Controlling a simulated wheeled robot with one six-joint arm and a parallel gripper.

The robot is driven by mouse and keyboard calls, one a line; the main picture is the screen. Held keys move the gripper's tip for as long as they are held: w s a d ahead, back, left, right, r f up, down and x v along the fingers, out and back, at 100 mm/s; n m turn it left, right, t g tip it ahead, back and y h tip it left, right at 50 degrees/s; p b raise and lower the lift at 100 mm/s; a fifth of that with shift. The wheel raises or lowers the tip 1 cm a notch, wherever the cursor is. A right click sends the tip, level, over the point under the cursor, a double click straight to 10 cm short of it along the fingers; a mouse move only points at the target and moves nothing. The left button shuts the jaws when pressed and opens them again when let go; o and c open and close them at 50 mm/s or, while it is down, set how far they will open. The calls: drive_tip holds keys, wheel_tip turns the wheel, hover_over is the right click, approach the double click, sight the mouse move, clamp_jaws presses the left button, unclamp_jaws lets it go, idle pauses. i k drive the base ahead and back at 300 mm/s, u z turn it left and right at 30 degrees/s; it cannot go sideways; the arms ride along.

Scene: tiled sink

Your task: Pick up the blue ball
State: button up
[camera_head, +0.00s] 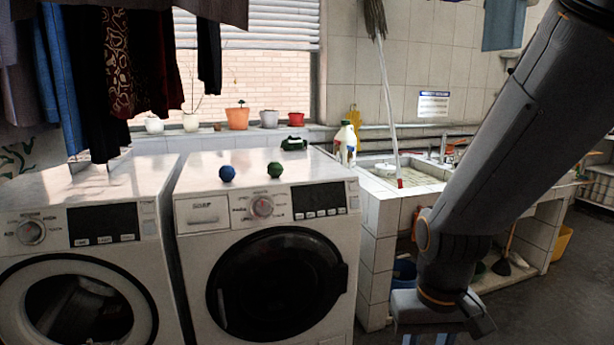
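The blue ball (227,173) sits on top of the right washing machine (225,250), near its front edge and left of the middle. A green ball (275,169) sits on the same top, a short way to its right and apart from it. My gripper (432,338) hangs low at the bottom right, in front of the tiled sink and well away from the blue ball. Its fingers are mostly cut off by the frame's lower edge, so I cannot tell whether it is open or shut.
A tiled sink (385,200) is at right. Flowerpots (237,118) line the windowsill.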

sight(228, 174)
drive_tip(key=z, duration=0.1)
drive_tip(key=i, duration=1.45)
drive_tip(key=u, duration=1.6)
drive_tip(key=i, duration=0.6)
drive_tip(key=u, duration=0.7)
